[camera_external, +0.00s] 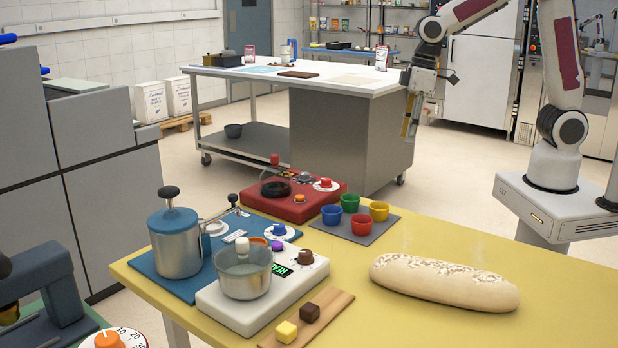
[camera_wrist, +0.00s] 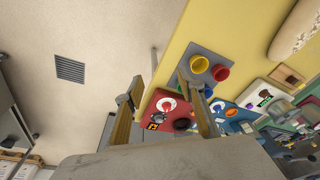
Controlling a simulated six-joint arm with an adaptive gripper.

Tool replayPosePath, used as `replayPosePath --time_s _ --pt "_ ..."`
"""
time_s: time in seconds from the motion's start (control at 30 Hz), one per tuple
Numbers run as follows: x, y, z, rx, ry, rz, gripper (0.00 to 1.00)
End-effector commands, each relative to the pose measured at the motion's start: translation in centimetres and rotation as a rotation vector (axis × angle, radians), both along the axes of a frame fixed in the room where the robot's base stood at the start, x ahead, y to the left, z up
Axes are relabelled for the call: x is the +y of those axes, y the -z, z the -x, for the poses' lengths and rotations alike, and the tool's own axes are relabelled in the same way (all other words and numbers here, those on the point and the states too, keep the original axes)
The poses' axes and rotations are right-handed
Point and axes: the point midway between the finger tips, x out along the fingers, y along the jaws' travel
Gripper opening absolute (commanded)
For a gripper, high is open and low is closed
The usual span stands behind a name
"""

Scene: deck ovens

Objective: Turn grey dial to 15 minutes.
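The grey dial (camera_external: 304,177) sits on top of the red appliance (camera_external: 288,205), at its back edge beside a red knob on a white disc (camera_external: 326,184). It is small, and its markings and setting cannot be read. In the wrist view the grey dial (camera_wrist: 159,117) shows between my fingers, next to the red knob (camera_wrist: 167,104) and an orange button (camera_wrist: 153,126). My gripper (camera_external: 407,126) hangs in the air, right of and above the appliance, apart from it. In the wrist view my gripper (camera_wrist: 163,78) has its two fingers wide apart with nothing held.
Colored cups (camera_external: 350,202) stand on a grey mat right of the red appliance. A glass-lidded black item is at its left. A steel pot (camera_external: 178,246), a white scale (camera_external: 262,305) with a bowl, and a bread loaf (camera_external: 445,281) occupy the yellow table (camera_external: 420,235).

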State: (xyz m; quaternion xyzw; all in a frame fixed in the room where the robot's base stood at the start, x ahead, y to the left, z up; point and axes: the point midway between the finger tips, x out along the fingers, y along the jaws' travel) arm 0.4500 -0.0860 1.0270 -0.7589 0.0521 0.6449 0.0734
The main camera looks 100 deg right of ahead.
Motion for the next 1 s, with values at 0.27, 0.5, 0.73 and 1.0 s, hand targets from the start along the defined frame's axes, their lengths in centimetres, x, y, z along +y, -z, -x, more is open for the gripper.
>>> replayPosePath --time_s 0.27,0.5,0.73,1.0 --pt "-0.5 0.8 0.1 0.019 0.011 -0.004 0.39" --pt "-2.0 3.3 -1.0 0.058 0.043 -0.021 0.39" --pt "-4.2 5.4 -4.9 0.054 0.062 -0.047 0.39" --pt "-7.0 7.6 -10.5 0.010 -0.001 -0.068 0.39"
